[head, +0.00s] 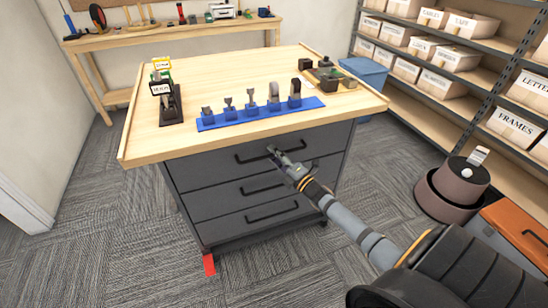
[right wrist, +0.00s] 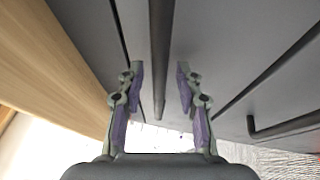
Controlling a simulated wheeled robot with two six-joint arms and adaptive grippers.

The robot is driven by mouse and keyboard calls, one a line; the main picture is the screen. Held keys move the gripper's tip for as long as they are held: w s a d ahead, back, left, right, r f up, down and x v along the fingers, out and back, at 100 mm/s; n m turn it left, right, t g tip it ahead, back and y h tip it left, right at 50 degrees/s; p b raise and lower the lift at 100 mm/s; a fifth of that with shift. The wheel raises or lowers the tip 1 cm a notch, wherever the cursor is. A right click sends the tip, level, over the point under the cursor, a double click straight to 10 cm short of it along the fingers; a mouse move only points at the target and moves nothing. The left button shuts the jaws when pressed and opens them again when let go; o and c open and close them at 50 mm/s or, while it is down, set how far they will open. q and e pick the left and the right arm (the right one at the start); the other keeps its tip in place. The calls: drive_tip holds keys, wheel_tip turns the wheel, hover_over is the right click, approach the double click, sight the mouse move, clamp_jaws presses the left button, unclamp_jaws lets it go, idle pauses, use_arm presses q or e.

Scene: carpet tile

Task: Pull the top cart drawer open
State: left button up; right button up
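The cart (head: 150,140) has a light wooden top and a dark grey body with several drawers. The top drawer (head: 215,168) looks shut, its front flush with the drawers below. Its black bar handle (head: 249,159) runs across the front. My right gripper (head: 277,152) is at the right part of this handle. In the right wrist view my right gripper (right wrist: 160,88) is open, and the handle (right wrist: 160,50) runs between the two fingers with a gap on both sides. My left gripper is not in view.
On the cart top stand a blue tool rack (head: 262,112), a dark stand with small signs (head: 171,108) and small dark parts. Shelves with boxes (head: 455,57) line the right side. A round brown bin (head: 452,188) stands at right.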

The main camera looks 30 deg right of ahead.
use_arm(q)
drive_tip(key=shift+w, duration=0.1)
use_arm(e)
clamp_jaws()
idle(0.5)
